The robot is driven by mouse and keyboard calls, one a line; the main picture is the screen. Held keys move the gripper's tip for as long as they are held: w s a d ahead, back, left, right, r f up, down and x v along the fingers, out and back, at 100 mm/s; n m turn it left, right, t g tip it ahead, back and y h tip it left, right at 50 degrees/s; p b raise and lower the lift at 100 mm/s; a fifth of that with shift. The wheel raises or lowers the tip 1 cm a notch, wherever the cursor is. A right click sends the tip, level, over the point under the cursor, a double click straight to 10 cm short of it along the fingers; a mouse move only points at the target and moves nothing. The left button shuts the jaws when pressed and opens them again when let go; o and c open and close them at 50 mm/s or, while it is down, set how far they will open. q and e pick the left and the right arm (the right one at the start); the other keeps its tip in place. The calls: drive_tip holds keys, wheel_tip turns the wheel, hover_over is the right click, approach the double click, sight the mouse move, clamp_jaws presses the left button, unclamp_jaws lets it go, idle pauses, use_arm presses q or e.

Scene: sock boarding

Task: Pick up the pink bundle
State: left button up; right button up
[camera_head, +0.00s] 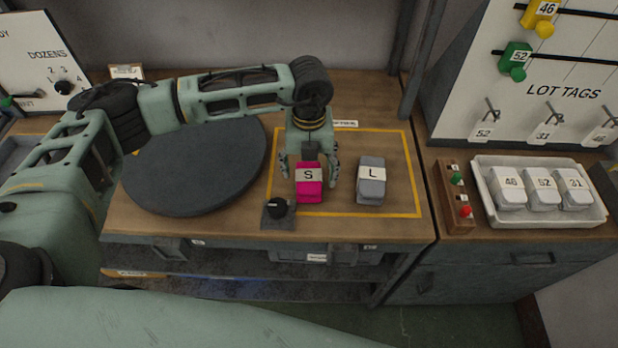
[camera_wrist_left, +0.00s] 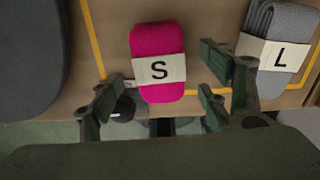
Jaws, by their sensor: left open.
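The pink bundle (camera_head: 309,190) lies on the wooden bench inside a yellow outlined area, with a pale band marked S around it. It also shows in the left wrist view (camera_wrist_left: 157,40). My left gripper (camera_head: 312,178) is over the pink bundle, pointing down and open. In the left wrist view its fingers (camera_wrist_left: 158,95) stand apart, one to each side of the bundle's near part. I cannot tell whether they touch it. My right gripper is not in view.
A grey bundle (camera_head: 371,192) marked L lies just right of the pink one. A black knob box (camera_head: 278,212) sits at the front left of the outline. A dark round disc (camera_head: 190,170) is left. A white tray (camera_head: 545,219) holds several numbered bundles at the right.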

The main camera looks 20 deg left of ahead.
sight(309, 174)
use_arm(q)
drive_tip(key=shift+w+f+p, duration=0.15)
drive_tip(key=shift+f+p, duration=0.45)
drive_tip(key=shift+f, duration=1.65)
drive_tip(key=shift+c, duration=0.2)
drive_tip(key=c, duration=1.3)
